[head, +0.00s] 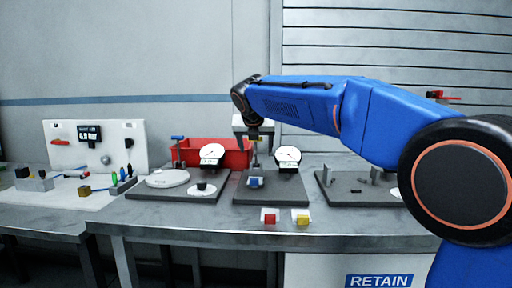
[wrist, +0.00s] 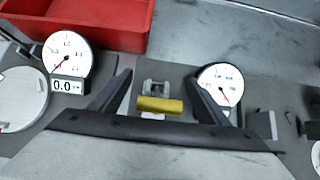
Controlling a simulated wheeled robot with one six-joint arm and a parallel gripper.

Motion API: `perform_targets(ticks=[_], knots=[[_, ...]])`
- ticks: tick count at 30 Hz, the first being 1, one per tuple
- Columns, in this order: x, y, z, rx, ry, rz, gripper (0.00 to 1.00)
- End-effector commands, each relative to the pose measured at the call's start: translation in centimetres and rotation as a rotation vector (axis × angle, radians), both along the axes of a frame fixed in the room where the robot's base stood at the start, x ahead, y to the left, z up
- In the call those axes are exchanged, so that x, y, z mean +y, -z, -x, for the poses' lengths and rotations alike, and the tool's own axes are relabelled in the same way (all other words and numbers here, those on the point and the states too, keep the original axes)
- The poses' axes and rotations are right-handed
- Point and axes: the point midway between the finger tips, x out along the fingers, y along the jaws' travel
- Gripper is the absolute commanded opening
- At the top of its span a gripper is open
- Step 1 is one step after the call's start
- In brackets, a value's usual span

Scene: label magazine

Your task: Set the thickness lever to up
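My gripper (wrist: 160,88) is open in the wrist view, with one dark finger on each side of a yellow bar (wrist: 160,105). The bar lies crosswise on a small grey bracket (wrist: 155,88), probably the thickness lever; the fingers look apart from it. In the head view my gripper (head: 255,135) hangs over the middle station's dark base plate (head: 270,195), near its dial gauge (head: 287,155). A blue block (head: 255,182) sits on that plate. No label naming the lever is readable, and its up or down position cannot be told.
A red bin (head: 240,158) stands behind the stations. A red block (head: 270,217) and a yellow block (head: 303,219) lie at the bench's front. Bench (head: 200,236) space in front is mostly clear.

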Motion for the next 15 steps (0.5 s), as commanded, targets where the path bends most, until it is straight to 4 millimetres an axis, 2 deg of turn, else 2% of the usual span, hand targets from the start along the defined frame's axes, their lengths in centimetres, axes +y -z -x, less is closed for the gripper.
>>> perform_targets(ticks=[8, 15], knots=[[0.1, -1.1, 1.0, -0.002, -0.001, -0.001, 0.7], [0.2, -4.3, 4.1, -0.004, -0.002, -0.002, 0.7]])
